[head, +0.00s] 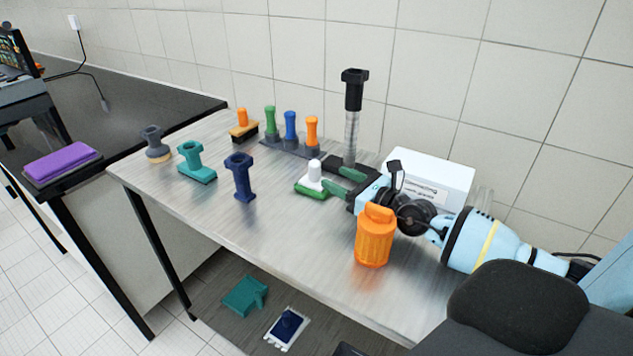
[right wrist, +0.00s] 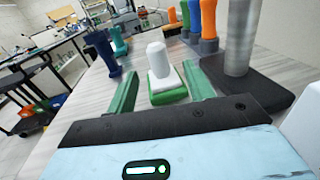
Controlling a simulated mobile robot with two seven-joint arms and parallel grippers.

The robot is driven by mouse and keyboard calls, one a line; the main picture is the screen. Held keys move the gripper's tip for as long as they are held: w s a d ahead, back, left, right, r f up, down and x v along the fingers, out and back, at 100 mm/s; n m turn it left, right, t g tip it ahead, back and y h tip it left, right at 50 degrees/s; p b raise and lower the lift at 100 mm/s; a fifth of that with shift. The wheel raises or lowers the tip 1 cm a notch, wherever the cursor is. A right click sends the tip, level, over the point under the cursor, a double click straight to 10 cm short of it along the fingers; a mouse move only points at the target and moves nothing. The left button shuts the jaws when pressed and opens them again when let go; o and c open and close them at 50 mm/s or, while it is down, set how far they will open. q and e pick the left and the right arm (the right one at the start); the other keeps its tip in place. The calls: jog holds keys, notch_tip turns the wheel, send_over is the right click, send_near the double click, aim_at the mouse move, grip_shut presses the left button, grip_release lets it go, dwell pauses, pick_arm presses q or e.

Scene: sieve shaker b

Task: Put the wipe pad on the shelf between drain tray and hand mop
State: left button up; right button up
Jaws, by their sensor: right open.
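A small pad with a green base, white top and white knob (head: 314,178), which looks like the wipe pad, stands upright on the metal table (head: 215,220). My right gripper (head: 331,176) is open, low over the table, its green fingers pointing at the pad. In the right wrist view the pad (right wrist: 160,78) shows between the two fingers, with gaps at both sides. On the lower shelf (head: 222,318) lie a teal piece (head: 243,297) and a white piece with a blue top (head: 287,327); I cannot tell for sure which is drain tray or hand mop. My left gripper is out of view.
A tall black-topped post (head: 352,120) on a dark base stands close behind my right gripper. An orange canister (head: 375,236) and a white box (head: 432,178) are near my arm. Several upright handled tools stand left and behind, including a dark blue one (head: 240,178).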

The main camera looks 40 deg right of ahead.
aim_at(320, 170)
jog(key=shift+w+a+r, duration=0.15)
jog(key=shift+w+a, duration=0.1)
jog(key=shift+w, duration=0.4)
jog(key=shift+w+a, duration=0.15)
jog(key=shift+w, duration=0.5)
jog(key=shift+f+b+x, duration=0.1)
jog(key=shift+b+x, duration=0.15)
jog(key=shift+x, duration=1)
jog(key=shift+f+b+x, duration=0.15)
jog(key=shift+b+x, duration=0.05)
jog(key=shift+x, duration=1.1)
jog(key=c, duration=1.1)
jog(key=shift+o, duration=0.2)
jog(key=shift+r, duration=0.15)
